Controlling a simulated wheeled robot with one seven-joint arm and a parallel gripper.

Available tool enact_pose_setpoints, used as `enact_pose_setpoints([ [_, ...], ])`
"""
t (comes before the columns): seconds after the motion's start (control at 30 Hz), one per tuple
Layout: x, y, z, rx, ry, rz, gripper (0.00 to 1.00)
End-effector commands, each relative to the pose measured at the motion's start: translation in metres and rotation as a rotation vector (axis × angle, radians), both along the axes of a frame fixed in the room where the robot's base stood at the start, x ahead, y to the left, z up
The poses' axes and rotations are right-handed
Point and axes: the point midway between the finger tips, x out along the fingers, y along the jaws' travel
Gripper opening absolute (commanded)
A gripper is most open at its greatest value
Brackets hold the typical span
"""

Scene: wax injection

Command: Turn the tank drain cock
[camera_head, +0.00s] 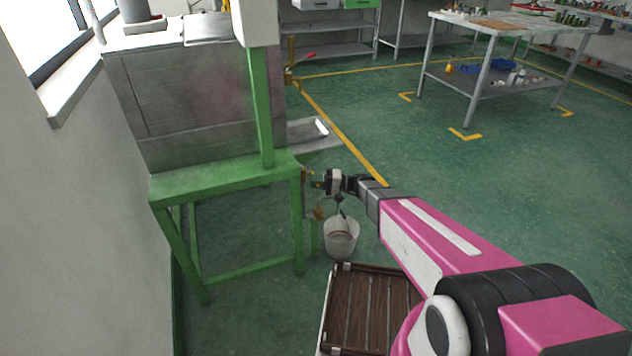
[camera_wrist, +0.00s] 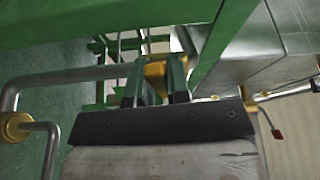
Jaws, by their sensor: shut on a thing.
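The wax machine's grey tank (camera_head: 180,100) stands on a green frame (camera_head: 225,180) at the left. A brass drain cock (camera_head: 306,174) sticks out from the frame's right side. My gripper (camera_head: 318,184) reaches it from the right. In the wrist view, the two dark fingers of my gripper (camera_wrist: 160,85) are shut on the brass cock (camera_wrist: 154,70), which shows between and beyond the fingertips. The fingers hide part of it, so I cannot tell how far its handle is turned.
A second brass fitting (camera_head: 319,213) sits just below, above a white bucket (camera_head: 341,238) on the floor. A slatted wooden rack (camera_head: 368,312) stands nearer. In the wrist view, a bent grey pipe with a brass fitting (camera_wrist: 15,127) is at the left. Open green floor lies right.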

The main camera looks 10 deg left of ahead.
Motion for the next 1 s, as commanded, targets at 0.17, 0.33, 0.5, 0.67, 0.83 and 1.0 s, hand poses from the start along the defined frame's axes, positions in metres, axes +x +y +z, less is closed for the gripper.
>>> enact_pose_setpoints([
  [0.17,0.0019,0.0008,-0.0084,0.063,-0.107,0.003,0.0],
  [0.33,0.0019,0.0009,-0.0103,0.091,-0.152,0.001,0.0],
  [0.5,0.0016,0.0008,-0.0102,0.092,-0.152,0.0,0.0],
  [0.67,0.0016,0.0008,-0.0102,0.091,-0.153,0.0,0.36],
  [0.83,0.0015,0.0009,-0.01,0.092,-0.152,0.0,0.43],
  [1.0,0.0018,-0.0005,-0.0099,0.092,-0.151,0.0,0.43],
])
